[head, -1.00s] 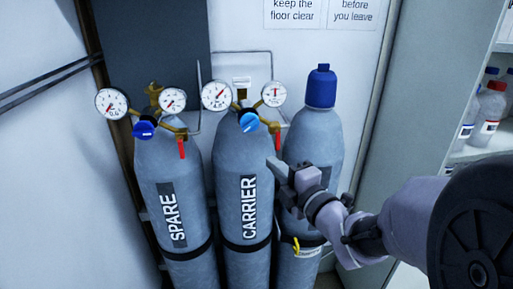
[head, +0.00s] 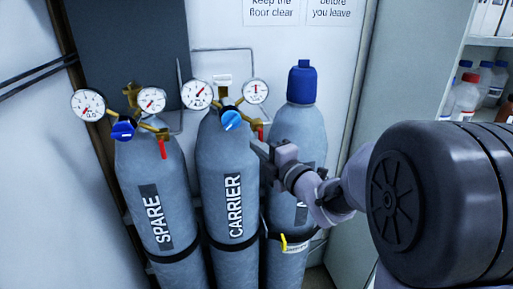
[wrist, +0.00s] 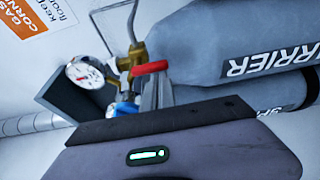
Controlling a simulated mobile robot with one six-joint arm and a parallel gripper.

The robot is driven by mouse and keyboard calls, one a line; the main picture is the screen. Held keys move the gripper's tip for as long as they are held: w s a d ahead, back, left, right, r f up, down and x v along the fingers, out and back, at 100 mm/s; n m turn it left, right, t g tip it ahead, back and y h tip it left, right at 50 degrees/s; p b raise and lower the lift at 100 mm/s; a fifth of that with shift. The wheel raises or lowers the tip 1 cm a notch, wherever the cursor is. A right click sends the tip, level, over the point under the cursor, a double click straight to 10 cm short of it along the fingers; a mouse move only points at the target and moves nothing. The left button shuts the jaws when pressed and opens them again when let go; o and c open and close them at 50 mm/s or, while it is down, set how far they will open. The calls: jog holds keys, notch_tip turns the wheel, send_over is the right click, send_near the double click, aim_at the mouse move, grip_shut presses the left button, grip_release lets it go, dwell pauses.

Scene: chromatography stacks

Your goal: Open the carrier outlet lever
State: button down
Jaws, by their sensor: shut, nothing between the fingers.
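The grey cylinder marked CARRIER (head: 215,165) stands in the middle, with a brass regulator, two gauges and a blue knob (head: 231,120) on top. Its red outlet lever (head: 261,131) hangs down at the regulator's right side, its lower end close to my gripper. My gripper (head: 258,150) is shut and empty, just below the lever in the head view. In the wrist view the red lever (wrist: 149,68) shows right at the fingertips (wrist: 155,82). I cannot tell whether they touch.
The SPARE cylinder (head: 140,190) stands at left with its own regulator and red lever (head: 162,149). A blue-capped cylinder (head: 301,85) stands at right, partly behind my arm. Shelves with bottles (head: 464,97) are at far right. A thin pipe runs along the wall behind.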

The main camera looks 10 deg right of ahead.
jog(key=shift+d+f+n+b, duration=0.1)
jog(key=shift+d+n+b, duration=0.1)
jog(key=shift+n+b, duration=0.4)
jog(key=d+n+g+h+b, duration=0.1)
jog(key=n, duration=0.2)
jog(key=d+n+g+h+b, duration=0.1)
jog(key=n+h+b, duration=0.1)
jog(key=n, duration=0.2)
jog(key=d+r+n+h+b, duration=0.1)
jog(key=n, duration=0.3)
jog(key=shift+d+g+h+b, duration=0.15)
jog(key=shift+g+h+b, duration=0.15)
jog(key=shift+g+b, duration=0.1)
